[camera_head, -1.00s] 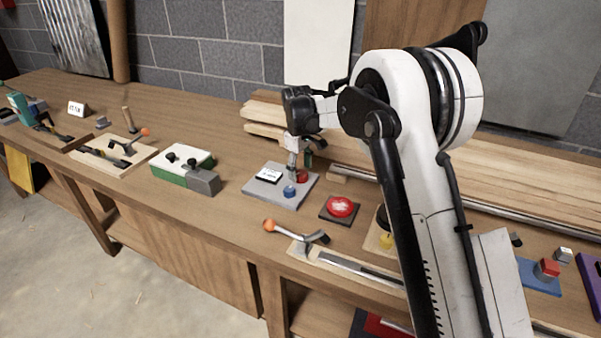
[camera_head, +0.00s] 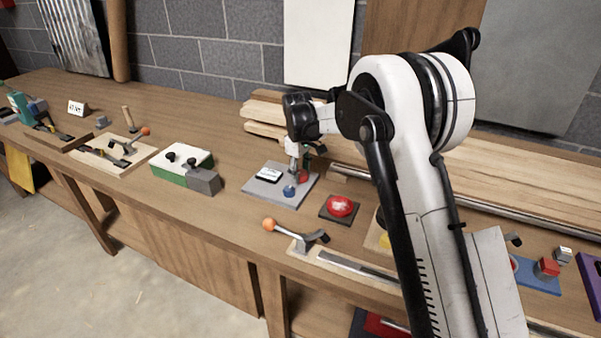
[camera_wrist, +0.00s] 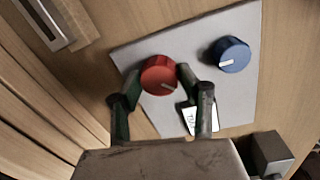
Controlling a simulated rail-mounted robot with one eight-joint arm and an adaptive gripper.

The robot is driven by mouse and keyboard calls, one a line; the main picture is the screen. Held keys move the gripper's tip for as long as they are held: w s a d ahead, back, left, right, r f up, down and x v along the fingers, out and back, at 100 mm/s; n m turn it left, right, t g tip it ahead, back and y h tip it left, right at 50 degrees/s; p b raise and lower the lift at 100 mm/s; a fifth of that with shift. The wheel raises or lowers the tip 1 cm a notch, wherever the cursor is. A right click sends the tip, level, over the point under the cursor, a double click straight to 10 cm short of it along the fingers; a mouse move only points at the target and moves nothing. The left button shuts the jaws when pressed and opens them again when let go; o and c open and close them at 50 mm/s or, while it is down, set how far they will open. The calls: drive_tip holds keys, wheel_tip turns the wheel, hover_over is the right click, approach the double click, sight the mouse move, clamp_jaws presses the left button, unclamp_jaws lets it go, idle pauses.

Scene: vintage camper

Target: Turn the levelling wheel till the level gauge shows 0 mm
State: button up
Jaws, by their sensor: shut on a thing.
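A grey plate (camera_head: 258,191) on the bench carries a red knob (camera_head: 303,177), a blue knob (camera_head: 289,191) and a small white readout (camera_head: 269,174). Its figures are too small to read. In the wrist view, my gripper (camera_wrist: 159,73) is shut on the red knob (camera_wrist: 160,78), with one finger on each side. The red knob's pale mark points to the lower right. The blue knob (camera_wrist: 231,55) stands apart, its pale mark pointing left and slightly down. The readout (camera_wrist: 190,121) is partly hidden behind a finger. I cannot tell which knob is the levelling wheel.
A red button (camera_head: 340,206) on a dark base and an orange-tipped lever (camera_head: 290,231) stand in front of the plate. A green and white box (camera_head: 183,166) is to the left. Stacked planks (camera_head: 520,175) lie behind. Bare bench lies between box and plate.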

drive_tip(key=m+b, duration=0.2)
drive_tip(key=m, duration=0.1)
drive_tip(key=shift+f+m+b, duration=0.15)
drive_tip(key=shift+m+b, duration=0.15)
drive_tip(key=shift+m, duration=0.1)
drive_tip(key=m+b, duration=0.2)
drive_tip(key=m, duration=0.3)
drive_tip(key=m+b, duration=0.1)
drive_tip(key=m, duration=0.4)
drive_tip(key=shift+w+g, duration=0.1)
drive_tip(key=shift+g, duration=0.3)
drive_tip(key=shift+m+b, duration=0.6)
drive_tip(key=shift+m, duration=1.3)
drive_tip(key=o, duration=1.2)
drive_tip(key=shift+c, duration=0.2)
